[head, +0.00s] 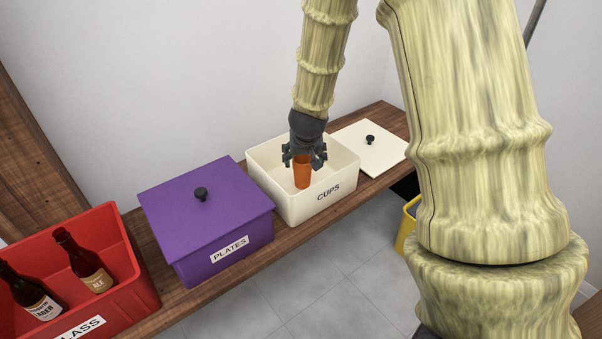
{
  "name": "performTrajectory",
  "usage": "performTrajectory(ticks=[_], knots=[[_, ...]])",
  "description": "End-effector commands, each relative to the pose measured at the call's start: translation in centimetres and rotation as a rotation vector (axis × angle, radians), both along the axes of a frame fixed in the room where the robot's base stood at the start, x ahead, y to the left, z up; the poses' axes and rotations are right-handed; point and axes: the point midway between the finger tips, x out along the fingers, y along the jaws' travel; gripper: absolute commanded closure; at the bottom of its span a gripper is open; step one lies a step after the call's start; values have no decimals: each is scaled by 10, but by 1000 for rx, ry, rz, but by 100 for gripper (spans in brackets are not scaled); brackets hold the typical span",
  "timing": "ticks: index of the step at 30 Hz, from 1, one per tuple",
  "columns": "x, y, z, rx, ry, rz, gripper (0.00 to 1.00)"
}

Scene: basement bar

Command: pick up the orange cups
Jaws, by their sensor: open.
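An orange cup (302,174) stands inside the cream box labelled CUPS (336,199), which is on the wooden shelf. Only one orange cup shows; the box walls and my gripper hide part of the inside. My gripper (304,161) points down into the box, right at the top of the cup. Its dark fingers are open and spread at either side of the cup's upper part. I cannot tell whether they touch it.
A white lid with a black knob (388,152) lies right of the box. The lidded purple PLATES box (228,243) stands left, then a red crate (129,275) holding two brown bottles. A yellow container (405,228) is below the shelf at right.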

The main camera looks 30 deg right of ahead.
Motion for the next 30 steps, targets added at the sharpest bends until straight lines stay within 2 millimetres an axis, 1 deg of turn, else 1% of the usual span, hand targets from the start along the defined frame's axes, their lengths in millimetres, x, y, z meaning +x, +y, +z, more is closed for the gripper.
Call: performTrajectory(ticks=[1,10,20,23,29,30], knots=[[3,-2,-9,0,0,-1,26],[12,-4,-23,-1,-1,3,26],[32,-11,-55,1,0,3,26],[34,-12,-59,0,0,4,26],[35,-12,-58,-1,-1,4,26],[35,-12,-58,0,0,4,31]])
